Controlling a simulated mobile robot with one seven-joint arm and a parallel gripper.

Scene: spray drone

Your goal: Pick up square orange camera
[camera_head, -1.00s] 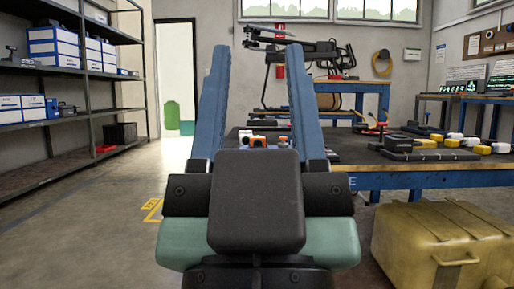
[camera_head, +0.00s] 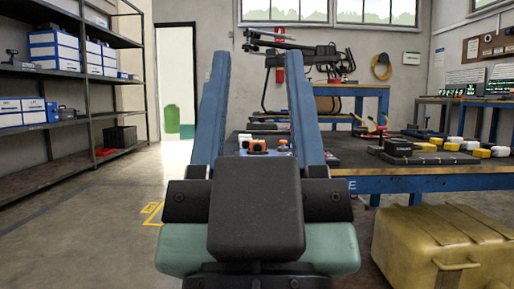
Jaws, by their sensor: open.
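My gripper (camera_head: 260,56) is open, with its two long blue fingers standing up in the middle of the view. Nothing is held. The dark body of my gripper hides the table just below the orange thing.
Several yellow, white and dark items (camera_head: 430,158) lie on the table's right part. A yellow case (camera_head: 440,250) stands on the floor at front right. A shelf with boxes (camera_head: 60,90) lines the left wall. A large drone (camera_head: 310,55) shows at the back. The left floor is clear.

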